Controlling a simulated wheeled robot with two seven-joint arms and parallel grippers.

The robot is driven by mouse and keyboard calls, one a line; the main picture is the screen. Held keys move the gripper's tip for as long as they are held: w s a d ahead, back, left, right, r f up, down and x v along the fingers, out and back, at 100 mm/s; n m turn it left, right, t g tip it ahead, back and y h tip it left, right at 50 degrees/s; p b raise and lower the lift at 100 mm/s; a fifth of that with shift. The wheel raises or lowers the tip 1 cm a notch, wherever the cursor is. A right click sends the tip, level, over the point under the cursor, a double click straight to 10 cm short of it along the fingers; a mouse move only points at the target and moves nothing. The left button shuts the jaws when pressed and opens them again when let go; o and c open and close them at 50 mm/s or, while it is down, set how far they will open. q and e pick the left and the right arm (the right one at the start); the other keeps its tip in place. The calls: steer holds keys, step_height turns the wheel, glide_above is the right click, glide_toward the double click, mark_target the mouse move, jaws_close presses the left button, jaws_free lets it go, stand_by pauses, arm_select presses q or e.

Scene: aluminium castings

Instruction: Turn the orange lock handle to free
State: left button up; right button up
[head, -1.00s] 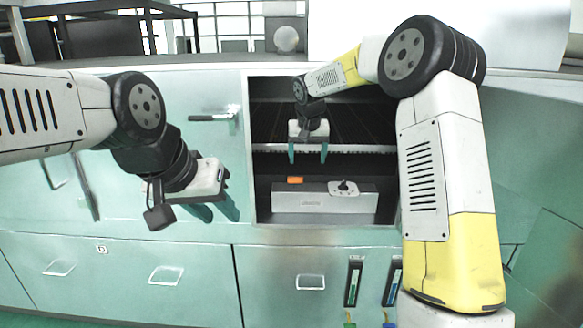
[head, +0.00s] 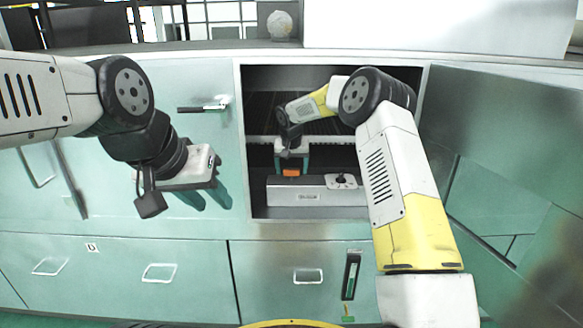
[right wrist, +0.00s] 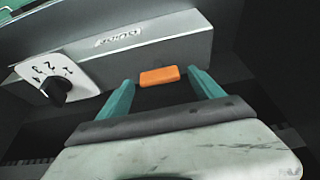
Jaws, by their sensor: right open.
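The orange lock handle (head: 291,173) sits at the top left of a grey box inside the open cabinet compartment. In the right wrist view the orange handle (right wrist: 159,76) lies between the two teal fingertips. My right gripper (head: 291,166) is open around the handle; whether the fingers touch it I cannot tell. The right wrist view shows the same open right gripper (right wrist: 161,88). My left gripper (head: 210,199) hangs in front of the cabinet doors, away from the handle, its fingers seen from the side.
The grey box (head: 290,189) carries a black dial (head: 342,181) on a white numbered plate, which also shows in the right wrist view (right wrist: 75,75). The compartment's walls and shelf surround my right arm. An open door (head: 500,140) stands at the right. Closed drawers (head: 150,275) lie below.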

steer(key=c, duration=1.4)
